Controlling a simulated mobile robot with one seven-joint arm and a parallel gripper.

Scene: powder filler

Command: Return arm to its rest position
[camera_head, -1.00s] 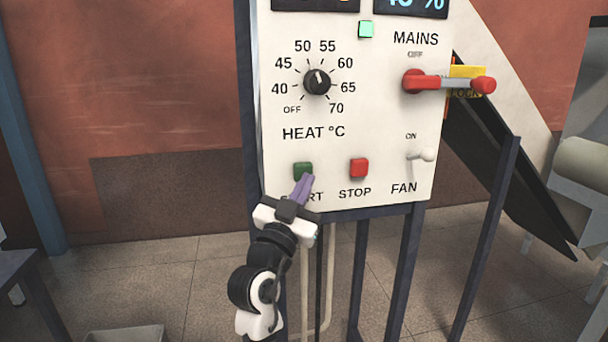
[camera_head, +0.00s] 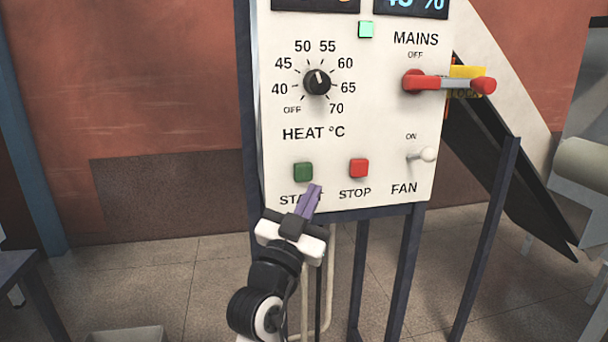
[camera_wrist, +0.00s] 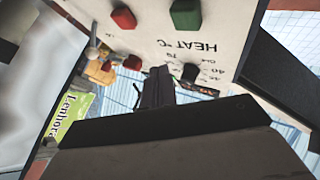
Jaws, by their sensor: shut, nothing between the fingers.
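My gripper (camera_head: 312,190) is shut and empty, its purple fingers pointing up in front of the lower edge of the white control panel (camera_head: 378,125). It covers part of the START label. The green START button (camera_head: 303,172) is just above and left of the fingertips, apart from them in the picture. The red STOP button (camera_head: 359,168) is to the upper right. In the wrist view my gripper's dark fingers (camera_wrist: 158,80) are seen with the panel beyond, showing the green button (camera_wrist: 186,14) and the red button (camera_wrist: 123,18).
The heat knob (camera_head: 317,82), red mains handle (camera_head: 450,83) and fan switch (camera_head: 422,155) are on the panel. A small green lamp (camera_head: 366,29) is above. Panel legs (camera_head: 405,275) stand below. A dark table (camera_head: 30,285) is at left; a light bin (camera_head: 125,334) is on the floor.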

